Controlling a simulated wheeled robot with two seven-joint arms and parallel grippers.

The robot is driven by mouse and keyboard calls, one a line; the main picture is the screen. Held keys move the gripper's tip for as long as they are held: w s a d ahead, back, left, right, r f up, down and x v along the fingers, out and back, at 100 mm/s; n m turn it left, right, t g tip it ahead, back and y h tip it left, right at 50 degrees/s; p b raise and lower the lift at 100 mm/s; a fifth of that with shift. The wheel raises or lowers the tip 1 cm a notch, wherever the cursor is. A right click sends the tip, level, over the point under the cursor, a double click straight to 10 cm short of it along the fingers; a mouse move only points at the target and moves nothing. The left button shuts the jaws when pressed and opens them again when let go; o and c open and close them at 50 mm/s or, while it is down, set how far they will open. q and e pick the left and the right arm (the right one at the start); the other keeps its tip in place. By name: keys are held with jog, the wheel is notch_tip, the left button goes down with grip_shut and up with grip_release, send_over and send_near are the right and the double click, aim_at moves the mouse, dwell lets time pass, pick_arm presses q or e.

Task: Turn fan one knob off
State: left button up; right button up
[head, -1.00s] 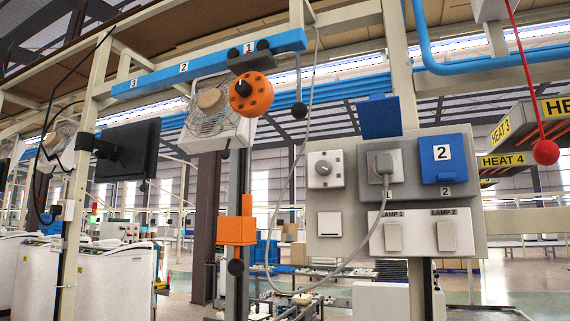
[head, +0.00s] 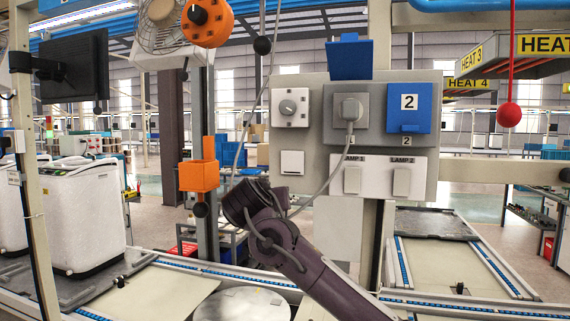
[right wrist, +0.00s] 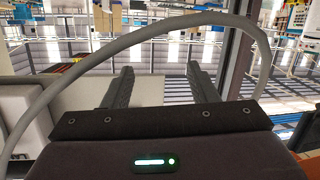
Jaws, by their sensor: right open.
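An orange disc (head: 207,22) with a black knob (head: 197,14) hangs at the upper left, in front of a caged fan (head: 160,30). I cannot tell which knob belongs to fan one. My right arm rises from the bottom right, its dark wrist below and left of the panel; its fingers are hard to make out there. In the right wrist view the right gripper (right wrist: 160,88) is open and empty. My left gripper is out of view.
A grey cable (head: 327,180) hangs from the plug (head: 351,108) past my right wrist; a grey cable (right wrist: 150,32) arches across the right wrist view. The panel also carries a blue box (head: 409,107) and lamp switches (head: 352,180). A red ball (head: 509,115) hangs at right.

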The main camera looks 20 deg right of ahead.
aim_at(286, 107)
jog(key=s+r+m+t+h+p, duration=0.1)
jog(key=s+r, duration=0.3)
jog(key=r, duration=0.3)
jog(key=s+a+r+m+h+p, duration=0.1)
jog(key=s+r, duration=0.3)
jog(key=r, duration=0.3)
jog(key=s+r+m+t+p, duration=0.1)
jog(key=s+r, duration=0.2)
jog(key=r, duration=0.4)
jog(key=p+x, duration=0.5)
jog(key=x, duration=0.2)
jog(key=shift+w+d+f, duration=0.15)
jog(key=shift+w+f, duration=0.1)
jog(key=c, duration=1)
